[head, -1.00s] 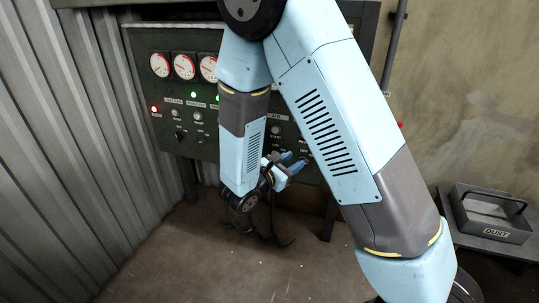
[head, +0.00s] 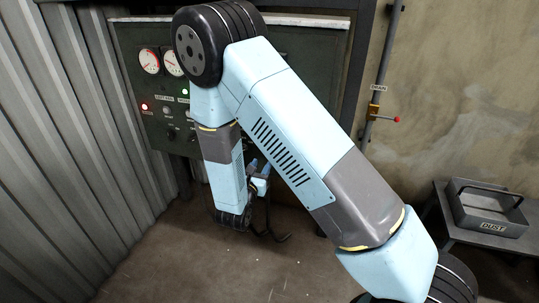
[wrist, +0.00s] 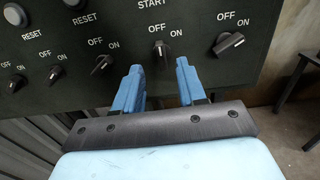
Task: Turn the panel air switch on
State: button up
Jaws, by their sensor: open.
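The green control panel (head: 125,45) stands against the back wall, largely behind my arm in the head view. In the wrist view it shows a row of dark rotary switches marked OFF and ON. One switch (wrist: 161,50) sits just above the gap between my fingertips, under the word START, with its knob roughly upright. A switch with a longer handle (wrist: 229,42) is to its right and another tilted one (wrist: 102,65) to its left. No air label is readable now, so I cannot tell which is the air switch. My gripper (wrist: 159,67) is open and empty; it also shows in the head view (head: 259,168).
A corrugated metal wall (head: 75,150) closes off the left. The floor in front is clear.

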jog(key=x, duration=0.7)
jog(key=shift+w+d, duration=0.15)
jog(key=shift+w, duration=0.2)
